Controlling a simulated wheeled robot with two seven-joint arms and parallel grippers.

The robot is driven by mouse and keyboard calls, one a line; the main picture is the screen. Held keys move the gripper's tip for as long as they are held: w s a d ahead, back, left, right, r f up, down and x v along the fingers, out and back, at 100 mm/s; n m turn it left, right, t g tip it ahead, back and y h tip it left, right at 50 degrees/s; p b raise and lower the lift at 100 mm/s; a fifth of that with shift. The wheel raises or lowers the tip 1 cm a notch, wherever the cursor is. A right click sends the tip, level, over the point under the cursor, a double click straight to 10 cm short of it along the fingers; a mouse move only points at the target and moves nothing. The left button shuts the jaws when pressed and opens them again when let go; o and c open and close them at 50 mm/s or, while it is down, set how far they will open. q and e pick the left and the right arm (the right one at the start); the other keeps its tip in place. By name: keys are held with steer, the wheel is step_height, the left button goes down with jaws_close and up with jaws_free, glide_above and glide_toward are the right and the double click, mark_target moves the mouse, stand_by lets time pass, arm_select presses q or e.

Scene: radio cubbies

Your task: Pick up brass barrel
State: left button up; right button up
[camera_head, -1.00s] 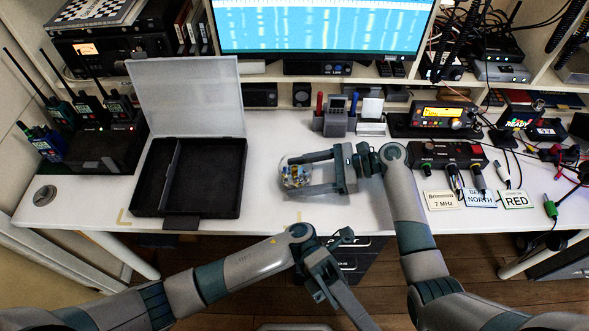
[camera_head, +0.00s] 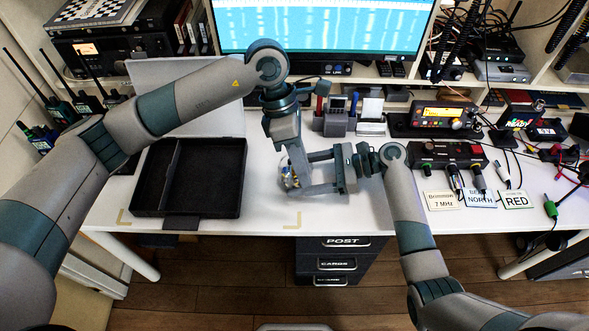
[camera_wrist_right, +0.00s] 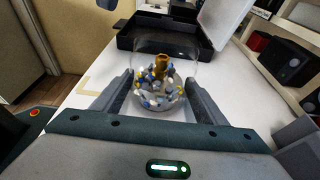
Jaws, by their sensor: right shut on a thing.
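A clear round bowl (camera_head: 286,176) stands on the white desk with blue, white and yellow small parts inside. The brass barrel (camera_wrist_right: 161,66) shows as a gold piece on top of these parts in the right wrist view; I cannot pick it out in the head view. My right gripper (camera_head: 300,176) is shut on the bowl from the right, one finger on each side. My left gripper (camera_head: 287,150) points down just above the bowl and partly hides it. Its fingertips are too small and overlapped to tell whether they are open.
An open black case (camera_head: 205,176) with a divider and a raised lid lies left of the bowl. A pen holder (camera_head: 334,123) stands behind it. A radio (camera_head: 443,115), a switch box (camera_head: 446,155) and label cards (camera_head: 441,200) are to the right. The front desk strip is clear.

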arm_select(q)
steer(key=w+a+r+t+y, duration=0.1)
steer(key=w+a+r+t, duration=0.2)
steer(key=w, duration=0.3)
steer(key=shift+w+a+r, duration=0.4)
steer(key=shift+a+r, duration=0.05)
steer(key=shift+r, duration=0.15)
step_height(320, 180, down, 6)
steer(key=d, duration=0.1)
steer(key=shift+f, duration=0.1)
steer(key=shift+d+f, duration=0.25)
steer(key=shift+f, duration=1.2)
steer(key=shift+d+f, duration=0.2)
steer(key=shift+f, duration=1.2)
jaws_close()
